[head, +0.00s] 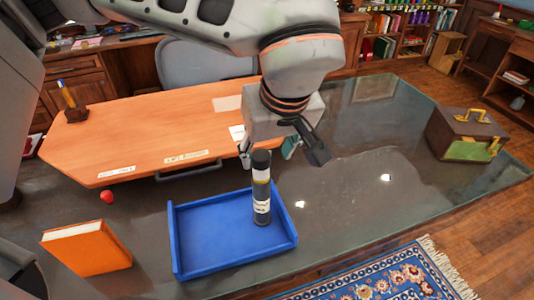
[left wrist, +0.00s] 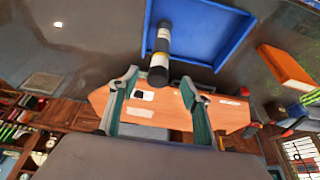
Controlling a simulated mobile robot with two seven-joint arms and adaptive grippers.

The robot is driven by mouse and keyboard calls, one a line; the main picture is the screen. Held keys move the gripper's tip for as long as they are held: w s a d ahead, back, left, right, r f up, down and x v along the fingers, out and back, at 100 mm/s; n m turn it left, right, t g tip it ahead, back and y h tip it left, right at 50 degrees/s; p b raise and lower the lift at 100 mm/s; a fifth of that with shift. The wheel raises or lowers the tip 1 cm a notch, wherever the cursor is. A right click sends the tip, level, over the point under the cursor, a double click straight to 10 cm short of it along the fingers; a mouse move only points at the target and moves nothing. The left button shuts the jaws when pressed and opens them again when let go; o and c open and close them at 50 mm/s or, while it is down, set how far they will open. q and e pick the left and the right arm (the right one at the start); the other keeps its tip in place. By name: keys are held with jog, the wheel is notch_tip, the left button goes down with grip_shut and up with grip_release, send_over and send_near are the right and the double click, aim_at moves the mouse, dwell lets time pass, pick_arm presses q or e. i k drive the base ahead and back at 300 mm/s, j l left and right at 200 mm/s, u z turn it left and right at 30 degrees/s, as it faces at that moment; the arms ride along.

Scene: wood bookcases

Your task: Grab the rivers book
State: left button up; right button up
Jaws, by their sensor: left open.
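An orange book (head: 87,248) with pale pages stands on the dark glossy table at the lower left; I cannot read a title on it. It also shows at the right of the left wrist view (left wrist: 287,66). No book readable as the rivers book shows. My left gripper (head: 282,158) is open and empty over the table's middle, well to the right of the orange book. Its two fingers (left wrist: 158,82) point toward a black cylinder with pale labels (left wrist: 160,50), which is apart from them. My right gripper is not in view.
The black cylinder (head: 261,190) stands upright in a blue tray (head: 190,262). An orange board (head: 130,130) with paper labels lies behind. A small red ball (head: 107,197) is near the book. A brown-green case (head: 465,135) stands at right. The table's right middle is clear.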

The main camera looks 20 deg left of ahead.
aim_at(89, 249)
jog(key=k, duration=1)
